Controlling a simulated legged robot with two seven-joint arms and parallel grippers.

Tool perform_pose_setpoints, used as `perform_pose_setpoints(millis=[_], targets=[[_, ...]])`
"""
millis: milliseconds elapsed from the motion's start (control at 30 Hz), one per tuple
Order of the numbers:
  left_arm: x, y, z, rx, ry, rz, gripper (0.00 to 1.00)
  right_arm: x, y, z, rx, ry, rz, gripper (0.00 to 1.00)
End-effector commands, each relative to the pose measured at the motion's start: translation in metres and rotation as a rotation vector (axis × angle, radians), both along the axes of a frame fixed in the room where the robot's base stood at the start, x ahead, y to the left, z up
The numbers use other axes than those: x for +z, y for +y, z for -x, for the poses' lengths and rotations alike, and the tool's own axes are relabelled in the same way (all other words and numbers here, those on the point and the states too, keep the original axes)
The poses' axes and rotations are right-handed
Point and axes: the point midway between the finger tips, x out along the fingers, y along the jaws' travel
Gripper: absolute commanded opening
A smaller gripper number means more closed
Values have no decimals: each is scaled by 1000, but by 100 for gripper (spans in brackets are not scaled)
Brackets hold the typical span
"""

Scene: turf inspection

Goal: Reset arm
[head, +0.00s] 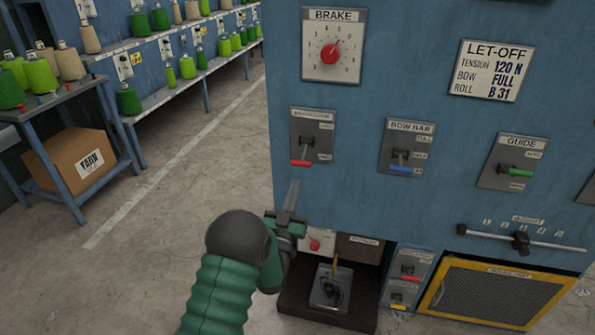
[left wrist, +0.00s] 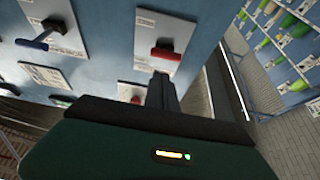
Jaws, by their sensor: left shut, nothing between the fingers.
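My left gripper (head: 291,197) is shut and empty, pointing up in front of the lower left part of the blue machine panel. Its fingers also show in the left wrist view (left wrist: 160,92), just below a red-handled lever (left wrist: 165,53). In the head view this red-handled lever (head: 301,162) sits on a grey plate above the fingertips, with a visible gap between them. My left forearm is green and ribbed and comes up from the bottom. My right gripper is in neither view.
The panel (head: 400,60) also carries a brake dial (head: 330,52), a blue-handled bow bar lever (head: 400,168), a green-handled guide lever (head: 516,170) and a slider (head: 520,240). A recess (head: 330,290) opens low down. Yarn shelves (head: 150,90) stand left; the floor between is clear.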

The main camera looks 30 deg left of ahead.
Motion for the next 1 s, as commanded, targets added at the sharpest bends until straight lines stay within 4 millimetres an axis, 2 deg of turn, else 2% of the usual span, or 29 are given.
perform_pose_setpoints(millis=[200,733,833,900,967,1000], targets=[[-13,-3,16,1,-5,-1,0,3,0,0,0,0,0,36],[-14,-5,14,-2,21,6,0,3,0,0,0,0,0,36],[-20,-14,4,-15,153,41,0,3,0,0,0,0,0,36],[-34,-27,1,-32,320,80,0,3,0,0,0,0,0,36],[-50,-43,7,-51,494,115,0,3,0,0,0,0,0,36],[-64,-55,18,-64,618,136,0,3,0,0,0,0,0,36]])
